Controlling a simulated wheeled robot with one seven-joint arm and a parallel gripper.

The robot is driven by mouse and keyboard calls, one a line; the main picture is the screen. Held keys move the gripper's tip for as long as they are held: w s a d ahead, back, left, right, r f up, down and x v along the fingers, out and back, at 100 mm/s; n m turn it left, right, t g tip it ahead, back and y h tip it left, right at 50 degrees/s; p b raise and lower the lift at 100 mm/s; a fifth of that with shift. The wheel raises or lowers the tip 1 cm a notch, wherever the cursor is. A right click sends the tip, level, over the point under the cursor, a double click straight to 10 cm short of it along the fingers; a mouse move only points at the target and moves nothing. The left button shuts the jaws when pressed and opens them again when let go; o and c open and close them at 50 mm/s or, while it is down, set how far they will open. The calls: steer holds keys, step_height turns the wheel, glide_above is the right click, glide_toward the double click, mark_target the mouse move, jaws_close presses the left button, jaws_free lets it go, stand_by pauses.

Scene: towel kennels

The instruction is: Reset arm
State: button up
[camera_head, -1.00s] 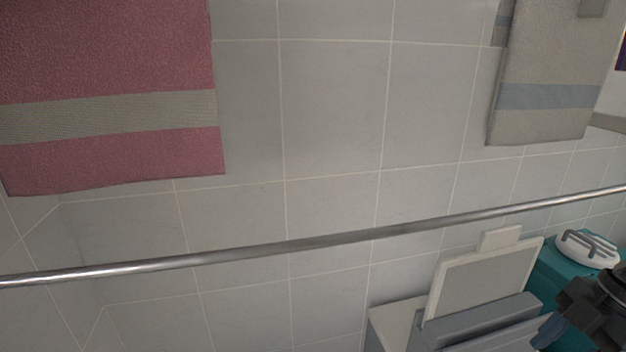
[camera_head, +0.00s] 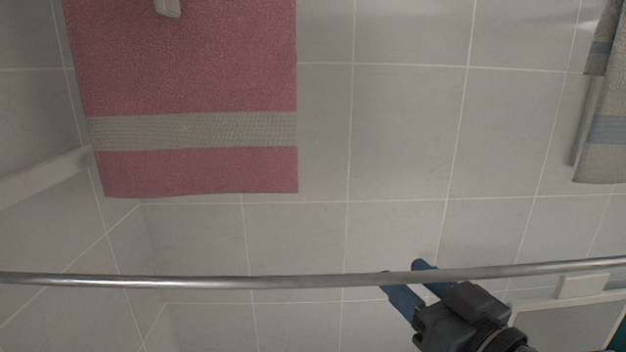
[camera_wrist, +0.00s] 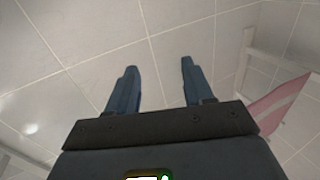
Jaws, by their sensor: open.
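My gripper (camera_head: 404,278) is at the lower right of the head view, in front of the tiled wall. Its two blue fingers are apart with nothing between them. The metal bar crosses the picture over the fingers. In the wrist view my gripper (camera_wrist: 156,78) points at bare tiles, its fingers spread and empty.
A long metal bar (camera_head: 200,283) runs across the head view. A red towel (camera_head: 190,70) with a grey band hangs at the upper left; part shows in the wrist view (camera_wrist: 280,104). A grey towel (camera_head: 604,150) hangs at the right edge. A framed panel (camera_head: 570,325) stands lower right.

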steer(key=s+d+f+m+h, duration=0.1)
steer(key=s+f+m+h, duration=0.3)
steer(key=s+f, duration=0.5)
steer(key=s+f+m+h, duration=0.4)
steer(key=s+f+m, duration=0.1)
steer(key=s, duration=0.7)
steer(key=s+d+n, duration=0.2)
steer(key=s+d, duration=0.1)
steer(key=s, duration=0.6)
steer(key=s+d+r+n+g, duration=0.1)
steer(key=s+d, duration=0.3)
steer(key=s, duration=0.4)
steer(key=shift+s+n+g, duration=0.3)
steer(key=shift+s+n, duration=0.1)
steer(key=shift+n, duration=0.2)
